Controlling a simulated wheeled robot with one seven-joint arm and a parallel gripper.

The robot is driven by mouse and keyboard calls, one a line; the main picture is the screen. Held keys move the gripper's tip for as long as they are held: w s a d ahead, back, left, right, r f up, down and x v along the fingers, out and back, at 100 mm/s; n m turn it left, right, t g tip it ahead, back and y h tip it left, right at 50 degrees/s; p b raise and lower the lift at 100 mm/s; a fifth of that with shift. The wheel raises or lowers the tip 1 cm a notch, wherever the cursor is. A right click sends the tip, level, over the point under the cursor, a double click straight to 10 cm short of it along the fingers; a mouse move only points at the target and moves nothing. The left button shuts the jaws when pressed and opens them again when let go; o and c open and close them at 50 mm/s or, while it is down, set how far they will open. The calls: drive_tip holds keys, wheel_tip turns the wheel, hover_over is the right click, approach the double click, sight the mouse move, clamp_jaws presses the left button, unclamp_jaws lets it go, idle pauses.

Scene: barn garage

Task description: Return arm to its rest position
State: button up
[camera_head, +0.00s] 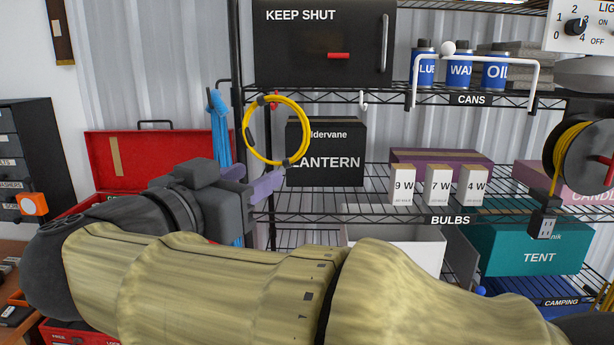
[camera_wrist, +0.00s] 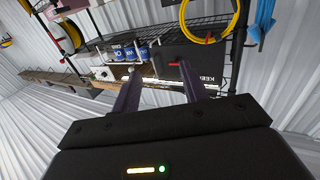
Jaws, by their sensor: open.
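My gripper (camera_head: 258,180) is in front of the left end of the wire shelf rack, its purple fingers pointing right in the head view. In the wrist view my gripper (camera_wrist: 158,88) shows two purple fingers spread apart with nothing between them. A yellow cable coil (camera_head: 247,132) hangs from a red hook just above the fingers; it also shows at the top of the wrist view (camera_wrist: 184,22). I cannot tell how near the fingers are to the coil. My arm stretches across the lower part of the head view and hides the lower shelves.
The black cabinet (camera_head: 322,60) marked KEEP SHUT and a lantern box (camera_head: 326,175) stand on the rack (camera_head: 350,218). Bulb boxes (camera_head: 437,186) and blue cans (camera_head: 459,72) stand to the right.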

drive_tip(key=w+f+n+t+y, duration=0.2)
drive_tip(key=w+y, duration=0.1)
drive_tip(key=w, duration=0.3)
drive_tip(key=w+f+n+t+y, duration=0.2)
drive_tip(key=w+f+y, duration=0.1)
drive_tip(key=w, duration=0.2)
drive_tip(key=w+d+f+n+g+y, duration=0.2)
drive_tip(key=d+f, duration=0.1)
drive_tip(key=f, duration=0.4)
drive_tip(key=w+d+f+n+g+y, duration=0.2)
drive_tip(key=f+y, duration=0.1)
drive_tip(key=f, duration=0.3)
drive_tip(key=s+d+f+g+h, duration=0.1)
drive_tip(key=s+d+f+g, duration=0.35)
drive_tip(key=f, duration=0.35)
drive_tip(key=s+d+f+g, duration=0.3)
drive_tip(key=d+f, duration=0.2)
drive_tip(key=f, duration=0.3)
drive_tip(key=s+d+f+m+g+h, duration=0.1)
drive_tip(key=s+d+f+m+g, duration=0.1)
drive_tip(key=s+d+f+g, duration=0.3)
drive_tip(key=s+d+f, duration=0.3)
drive_tip(key=s, duration=0.3)
drive_tip(key=shift+s+d+f+g+h, duration=0.2)
drive_tip(key=shift+s+g+h, duration=0.05)
drive_tip(key=shift+g+h, duration=0.1)
